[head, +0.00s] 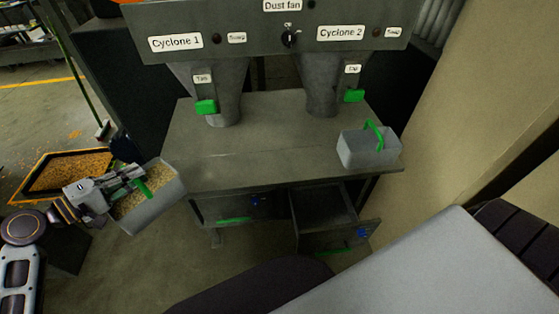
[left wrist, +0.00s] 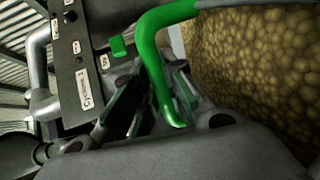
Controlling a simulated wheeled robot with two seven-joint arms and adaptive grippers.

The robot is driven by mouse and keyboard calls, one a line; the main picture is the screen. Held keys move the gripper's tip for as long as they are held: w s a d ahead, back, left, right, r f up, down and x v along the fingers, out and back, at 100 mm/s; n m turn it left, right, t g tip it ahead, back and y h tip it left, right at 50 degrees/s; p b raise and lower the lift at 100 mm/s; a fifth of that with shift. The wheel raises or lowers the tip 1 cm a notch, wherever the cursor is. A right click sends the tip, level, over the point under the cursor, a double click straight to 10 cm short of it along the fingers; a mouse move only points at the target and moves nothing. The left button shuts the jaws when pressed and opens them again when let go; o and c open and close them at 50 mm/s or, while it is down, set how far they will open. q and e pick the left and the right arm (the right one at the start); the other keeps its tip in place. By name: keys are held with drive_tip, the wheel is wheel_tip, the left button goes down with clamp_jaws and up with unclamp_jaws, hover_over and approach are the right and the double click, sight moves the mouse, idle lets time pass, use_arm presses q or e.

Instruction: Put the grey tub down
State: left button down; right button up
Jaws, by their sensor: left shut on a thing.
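A grey tub (head: 158,212) with a green handle (head: 140,190) hangs tilted at the left in the head view, with grainy tan material inside. My left gripper (head: 132,184) is shut on its green handle and holds the tub off the left front corner of the grey table. In the left wrist view the green handle (left wrist: 152,60) runs between my fingers and the tan contents (left wrist: 262,75) fill the right side. A second grey tub (head: 367,150) with a green handle stands on the table's right end. My right gripper is not in view.
The grey table (head: 250,150) has free room in its middle, below two cyclone outlets with green levers (head: 206,107). An open drawer (head: 325,215) juts out beneath. A beige wall (head: 460,120) stands at the right.

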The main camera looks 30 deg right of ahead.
use_arm(q)
drive_tip(key=shift+d, duration=0.1)
drive_tip(key=shift+s+a, duration=0.1)
drive_tip(key=shift+a, duration=0.2)
drive_tip(key=shift+d, duration=0.3)
drive_tip(key=r+x, duration=0.1)
drive_tip(key=x, duration=0.7)
drive_tip(key=r+x, duration=0.2)
drive_tip(key=x, duration=0.7)
drive_tip(key=shift+w+d+r, duration=0.25)
drive_tip(key=shift+w+d, duration=0.05)
drive_tip(key=shift+d, duration=0.2)
drive_tip(key=shift+f, duration=0.1)
